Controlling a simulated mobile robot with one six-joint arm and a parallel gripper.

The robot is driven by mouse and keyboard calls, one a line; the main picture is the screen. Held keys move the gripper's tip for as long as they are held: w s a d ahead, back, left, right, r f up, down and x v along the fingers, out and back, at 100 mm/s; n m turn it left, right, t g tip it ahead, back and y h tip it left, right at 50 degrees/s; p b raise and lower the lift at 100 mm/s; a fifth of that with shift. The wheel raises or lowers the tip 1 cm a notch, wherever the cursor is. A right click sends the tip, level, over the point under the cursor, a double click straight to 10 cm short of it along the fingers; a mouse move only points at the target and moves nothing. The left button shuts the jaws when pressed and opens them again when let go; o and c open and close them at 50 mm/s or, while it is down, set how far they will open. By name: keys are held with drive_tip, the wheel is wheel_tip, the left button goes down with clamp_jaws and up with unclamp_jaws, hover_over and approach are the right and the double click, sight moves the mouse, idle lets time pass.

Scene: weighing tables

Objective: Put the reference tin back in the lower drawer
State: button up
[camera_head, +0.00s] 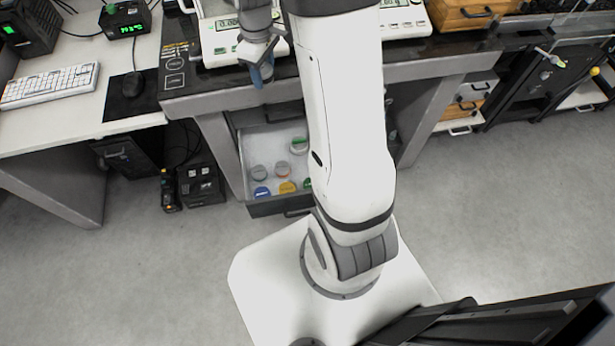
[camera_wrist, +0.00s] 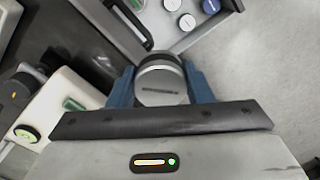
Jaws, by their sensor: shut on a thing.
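My gripper (camera_head: 262,76) is in front of the weighing table's edge in the head view. In the wrist view its two blue fingers (camera_wrist: 160,72) are shut on a round tin with a grey lid (camera_wrist: 160,92). That tin cannot be made out in the head view. The open drawer (camera_head: 262,207) under the table holds several round tins, among them a blue one (camera_head: 262,192) and an orange one (camera_head: 287,188). The drawer also shows at the top of the wrist view (camera_wrist: 180,42), beyond the held tin. My arm hides the drawer's right side in the head view.
The weighing table (camera_head: 210,103) carries white balances (camera_head: 222,45) beside my gripper. A dark handle (camera_wrist: 128,22) lies left of the held tin in the wrist view. A dark box (camera_head: 200,185) and a bottle (camera_head: 169,190) stand on the floor left of the drawer.

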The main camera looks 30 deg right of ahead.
sight(306, 168)
drive_tip(key=s+d+f+n+b, duration=0.4)
drive_tip(key=f+n+b, duration=0.3)
drive_tip(key=f+b, duration=0.35)
drive_tip(key=s+d+f+n+b, duration=0.35)
drive_tip(key=f+n+b, duration=0.35)
drive_tip(key=f+b, duration=0.55)
drive_tip(key=f, duration=0.3)
drive_tip(key=f+b, duration=0.2)
drive_tip(key=f, duration=0.4)
drive_tip(key=f+b, duration=0.3)
drive_tip(key=f, duration=0.3)
drive_tip(key=shift+s+a+f, duration=0.1)
drive_tip(key=shift+s+a, duration=0.1)
drive_tip(key=shift+s, duration=0.05)
drive_tip(key=shift+f, duration=0.15)
drive_tip(key=o, duration=1.1)
